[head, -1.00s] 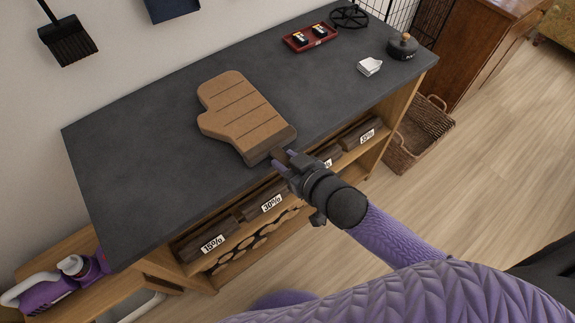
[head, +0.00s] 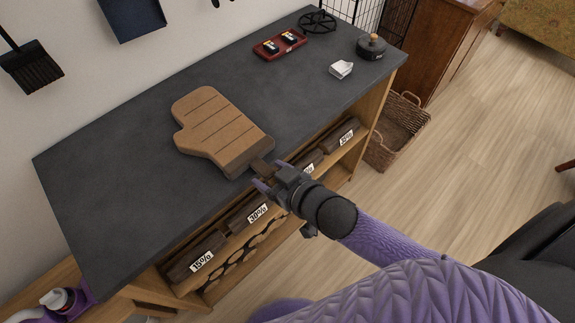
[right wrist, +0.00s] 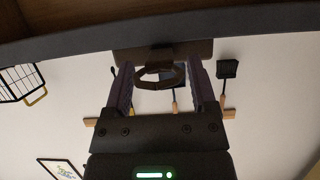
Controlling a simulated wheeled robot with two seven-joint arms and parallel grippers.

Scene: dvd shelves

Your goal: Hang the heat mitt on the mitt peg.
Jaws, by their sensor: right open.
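The tan heat mitt (head: 215,128) lies flat on the dark counter, with its brown cuff (head: 248,158) at the front edge. A dark loop (right wrist: 160,72) at the cuff's end juts out past the edge. My right gripper (head: 268,176) is at this loop, in front of the counter. In the right wrist view its two fingers (right wrist: 160,92) are apart, one on each side of the loop, with visible gaps. I cannot pick out the mitt peg. My left gripper is not in view.
The counter (head: 110,170) holds a red tray (head: 280,44), a white object (head: 341,69), a dark lidded pot (head: 371,46) and a black trivet (head: 318,22). Labelled logs (head: 205,258) fill the shelf below. A brush (head: 32,68) and dustpan (head: 132,16) hang on the wall.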

